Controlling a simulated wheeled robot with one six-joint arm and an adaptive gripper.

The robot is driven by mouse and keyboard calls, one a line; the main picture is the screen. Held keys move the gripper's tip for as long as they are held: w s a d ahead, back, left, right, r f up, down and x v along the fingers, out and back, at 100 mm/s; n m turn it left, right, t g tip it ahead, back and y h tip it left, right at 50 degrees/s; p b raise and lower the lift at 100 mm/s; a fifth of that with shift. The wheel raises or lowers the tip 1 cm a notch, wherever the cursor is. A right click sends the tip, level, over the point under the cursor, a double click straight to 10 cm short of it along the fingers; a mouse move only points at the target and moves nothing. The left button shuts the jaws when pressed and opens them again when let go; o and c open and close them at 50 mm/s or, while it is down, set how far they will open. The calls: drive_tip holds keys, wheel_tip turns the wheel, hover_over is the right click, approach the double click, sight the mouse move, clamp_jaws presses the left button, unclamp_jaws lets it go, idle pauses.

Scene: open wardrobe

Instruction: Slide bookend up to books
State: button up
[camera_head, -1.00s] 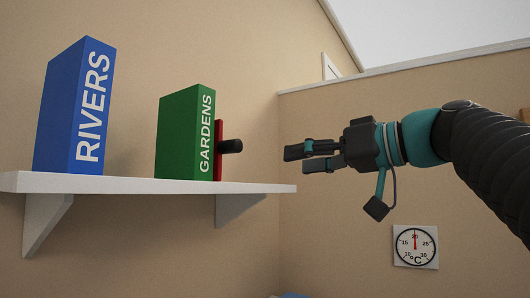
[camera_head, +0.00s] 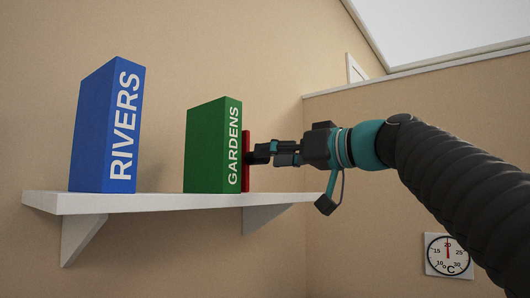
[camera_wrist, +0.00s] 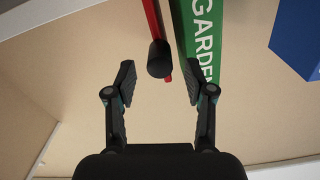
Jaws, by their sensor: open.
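A thin red bookend (camera_head: 246,161) with a black knob stands upright on the white shelf (camera_head: 170,203), just right of the green GARDENS book (camera_head: 208,145). In the wrist view a narrow gap shows between the bookend (camera_wrist: 152,18) and the green book (camera_wrist: 200,40). The blue RIVERS book (camera_head: 105,125) stands further left, with a clear gap before the green one. My gripper (camera_head: 268,153) is at the knob from the right. In the wrist view its open fingers (camera_wrist: 160,84) lie either side of the black knob (camera_wrist: 159,60), with space on both sides.
The shelf is bare between the two books and at its right end. The wall (camera_head: 210,50) rises behind the shelf. A round thermometer (camera_head: 449,255) hangs on the side wall at lower right.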

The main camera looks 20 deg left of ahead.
drive_tip(key=shift+x, duration=1.25)
clamp_jaws()
